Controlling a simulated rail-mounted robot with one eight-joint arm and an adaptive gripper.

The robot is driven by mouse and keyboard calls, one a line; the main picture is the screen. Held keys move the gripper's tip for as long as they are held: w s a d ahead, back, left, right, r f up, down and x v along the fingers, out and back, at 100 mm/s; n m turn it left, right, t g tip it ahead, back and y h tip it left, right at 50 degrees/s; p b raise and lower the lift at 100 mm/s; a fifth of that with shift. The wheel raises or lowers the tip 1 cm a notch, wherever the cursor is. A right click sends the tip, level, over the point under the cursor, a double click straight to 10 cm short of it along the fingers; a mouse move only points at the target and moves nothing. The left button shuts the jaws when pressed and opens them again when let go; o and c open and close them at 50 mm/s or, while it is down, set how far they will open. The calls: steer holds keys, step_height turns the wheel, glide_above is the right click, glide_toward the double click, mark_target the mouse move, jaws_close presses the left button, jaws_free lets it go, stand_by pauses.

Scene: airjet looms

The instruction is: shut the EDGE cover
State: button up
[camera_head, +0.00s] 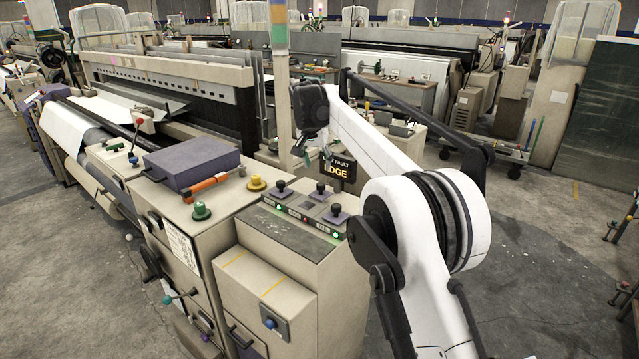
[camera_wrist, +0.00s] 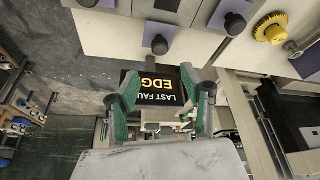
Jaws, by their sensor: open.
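A black sign (camera_head: 338,170) with yellow letters reading EDGE stands behind the loom's control console. In the wrist view the sign (camera_wrist: 160,92), reading LAST FAULT and EDGE, appears upside down between my fingers. My gripper (camera_wrist: 160,85) is open, with green-padded fingers on either side of the sign in the picture; contact cannot be told. In the head view my gripper (camera_head: 306,148) is small and dark, close to the sign and beyond the console. No part marked as the EDGE cover can be picked out with certainty.
The console (camera_head: 290,235) carries several dark knobs and lit buttons. Left of it are a purple box (camera_head: 192,162), an orange-handled tool (camera_head: 205,187), a green knob (camera_head: 201,211) and a yellow knob (camera_head: 256,183). Open floor (camera_head: 540,240) lies to the right.

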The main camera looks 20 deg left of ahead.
mark_target(321, 184)
steer(key=x, duration=1)
steer(key=shift+f+p, duration=0.15)
steer(key=shift+p, duration=0.15)
jaws_close()
